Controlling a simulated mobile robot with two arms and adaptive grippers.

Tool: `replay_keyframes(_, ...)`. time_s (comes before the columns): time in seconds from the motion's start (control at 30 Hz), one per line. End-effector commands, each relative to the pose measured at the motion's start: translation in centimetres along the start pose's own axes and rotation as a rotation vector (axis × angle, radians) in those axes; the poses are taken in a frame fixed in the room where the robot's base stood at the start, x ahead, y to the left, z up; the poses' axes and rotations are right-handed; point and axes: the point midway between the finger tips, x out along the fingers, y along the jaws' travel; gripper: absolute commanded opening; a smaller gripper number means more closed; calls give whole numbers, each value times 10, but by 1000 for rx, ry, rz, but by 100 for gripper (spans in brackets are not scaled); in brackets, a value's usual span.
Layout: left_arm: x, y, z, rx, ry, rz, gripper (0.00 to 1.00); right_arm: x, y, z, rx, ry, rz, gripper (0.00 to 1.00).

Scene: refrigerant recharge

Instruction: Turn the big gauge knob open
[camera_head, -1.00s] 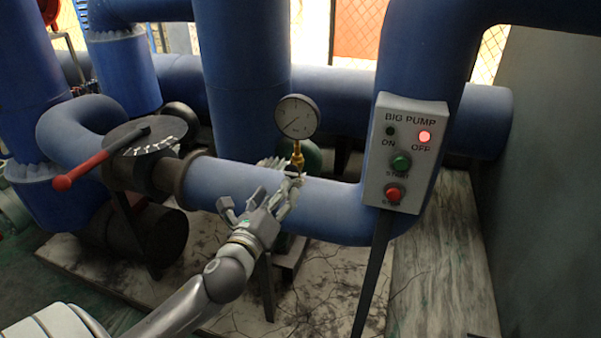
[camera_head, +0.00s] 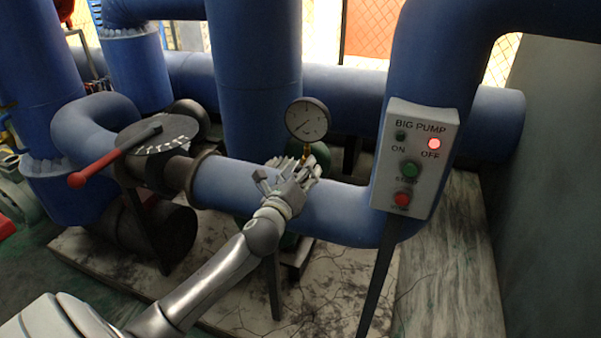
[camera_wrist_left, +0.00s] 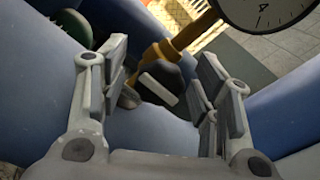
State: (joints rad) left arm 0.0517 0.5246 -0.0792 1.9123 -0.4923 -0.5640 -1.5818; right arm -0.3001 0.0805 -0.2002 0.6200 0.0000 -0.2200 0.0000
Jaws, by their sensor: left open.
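The big gauge (camera_head: 307,119) has a white round dial and stands on a brass stem (camera_head: 305,152) above the horizontal blue pipe. My left gripper (camera_head: 301,168) is at the foot of this stem and hides the knob in the head view. In the left wrist view, the dark knob (camera_wrist_left: 158,84) with a pale flat bar sits below the brass stem (camera_wrist_left: 172,50). The open jaws of my left gripper (camera_wrist_left: 161,72) stand on either side of the knob, with visible gaps. The gauge dial (camera_wrist_left: 265,12) is cut off at the top right. My right gripper is not in view.
A BIG PUMP box (camera_head: 416,160) with a lit red OFF lamp is on the pipe at right. A red-handled valve lever (camera_head: 100,165) is at left. A thick vertical blue pipe (camera_head: 255,75) stands behind the gauge. The horizontal blue pipe (camera_head: 345,212) runs under my gripper.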

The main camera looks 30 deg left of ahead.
Motion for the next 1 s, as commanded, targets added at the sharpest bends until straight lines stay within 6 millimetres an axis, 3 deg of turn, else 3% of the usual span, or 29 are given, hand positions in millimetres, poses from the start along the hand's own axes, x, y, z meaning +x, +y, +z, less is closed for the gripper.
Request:
replay_keyframes(0.07, 0, 0, 0, 0, 0, 0, 56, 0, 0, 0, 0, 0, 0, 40)
replay_keyframes(0.4, 0, 0, 0, 0, 0, 0, 12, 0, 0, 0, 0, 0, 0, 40)
replay_keyframes(0.73, 0, 0, 1, -47, -1, 0, 11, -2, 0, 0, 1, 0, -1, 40)
replay_keyframes(1.0, 0, 0, 1, -220, -1, 2, 11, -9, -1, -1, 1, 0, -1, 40)
